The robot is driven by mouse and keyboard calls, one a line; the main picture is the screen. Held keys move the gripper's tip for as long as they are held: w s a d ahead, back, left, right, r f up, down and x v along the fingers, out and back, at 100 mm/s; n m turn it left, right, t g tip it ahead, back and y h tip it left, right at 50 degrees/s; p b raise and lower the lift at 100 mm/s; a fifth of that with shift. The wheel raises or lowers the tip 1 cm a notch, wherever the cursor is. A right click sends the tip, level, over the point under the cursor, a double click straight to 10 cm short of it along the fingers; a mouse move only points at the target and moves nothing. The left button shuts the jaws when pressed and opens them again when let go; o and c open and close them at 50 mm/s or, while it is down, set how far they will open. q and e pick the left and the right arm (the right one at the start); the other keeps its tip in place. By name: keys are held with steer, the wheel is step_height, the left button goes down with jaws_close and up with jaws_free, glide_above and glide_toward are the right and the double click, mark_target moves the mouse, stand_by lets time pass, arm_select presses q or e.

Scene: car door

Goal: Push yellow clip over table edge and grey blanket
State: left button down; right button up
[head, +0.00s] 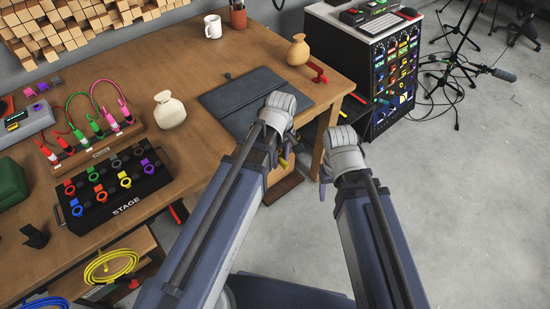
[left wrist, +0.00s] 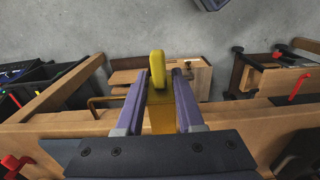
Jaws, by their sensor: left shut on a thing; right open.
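The yellow clip (left wrist: 158,72) is between the purple fingers of my left gripper (left wrist: 161,82) in the left wrist view. In the head view only a small yellow part (head: 284,163) shows beside my left gripper (head: 281,161), which is shut on it at the table's front right edge. The gripper and arm hide most of the clip there. The grey blanket (head: 238,93) lies flat on the wooden table (head: 190,60), just behind my left wrist. I cannot tell whether the clip grips both the edge and the blanket. My right gripper (head: 323,188) is open, off the table's right side.
A red clamp (head: 315,72) and a tan vase (head: 298,50) stand near the blanket. A cream vase (head: 169,110), a black clip box (head: 114,187) and a cable rack (head: 92,145) are to the left. A rack cabinet (head: 385,75) stands right. Open floor (head: 465,190) lies beyond.

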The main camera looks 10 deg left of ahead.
arm_select(q)
steer(key=f+b, duration=0.1)
steer(key=d+f+b, duration=0.1)
steer(key=f, duration=0.1)
steer(key=f+b, duration=0.1)
steer(key=shift+w+d+f, duration=0.2)
steer(key=shift+d+f, duration=0.05)
steer(key=shift+d, duration=0.15)
arm_select(e)
step_height(320, 180, down, 4)
steer(key=shift+f, duration=0.25)
arm_select(q)
steer(key=w+a, duration=0.7)
steer(key=a, duration=0.2)
stand_by(0.7)
steer(key=shift+a, duration=0.1)
steer(key=shift+c, duration=2.2)
jaws_free()
steer(key=shift+r, duration=0.15)
arm_select(e)
steer(key=shift+r, duration=0.15)
